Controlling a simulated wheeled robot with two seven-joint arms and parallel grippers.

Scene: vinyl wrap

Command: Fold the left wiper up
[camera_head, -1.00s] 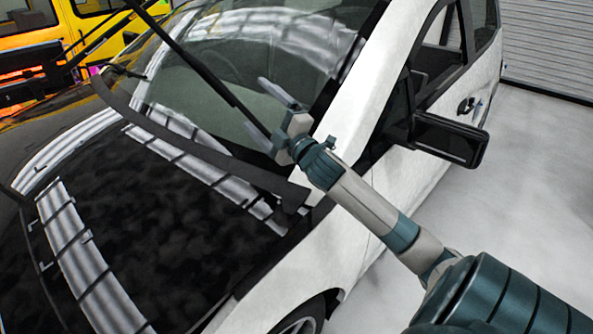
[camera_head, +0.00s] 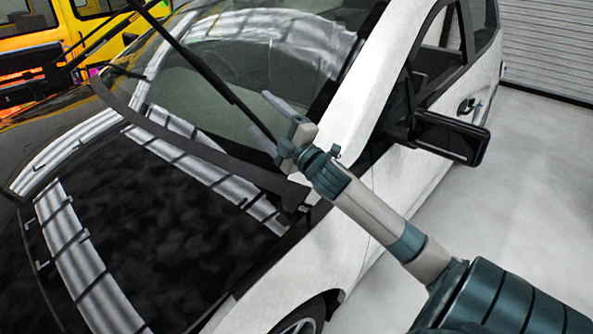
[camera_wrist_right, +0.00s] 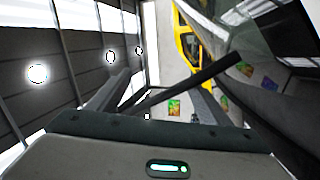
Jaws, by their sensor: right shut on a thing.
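The near wiper (camera_head: 205,72) is a long black bar on the white car. It slopes from the top left of the head view down to my right gripper and also crosses the right wrist view (camera_wrist_right: 192,84). My right gripper (camera_head: 268,120) is at the wiper's lower visible end, above the base of the windshield (camera_head: 235,55), shut on the wiper. The exact contact is small and partly hidden. More thin black bars (camera_head: 100,42) show at the upper left; I cannot tell whether they are the other wiper. My left gripper is not in view.
The glossy black hood (camera_head: 150,230) lies below, with a dark cowl strip (camera_head: 200,150) along its back edge. The side mirror (camera_head: 450,138) sticks out right of my right arm. A yellow vehicle (camera_head: 30,35) stands behind at the left. Grey floor (camera_head: 520,220) is clear at right.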

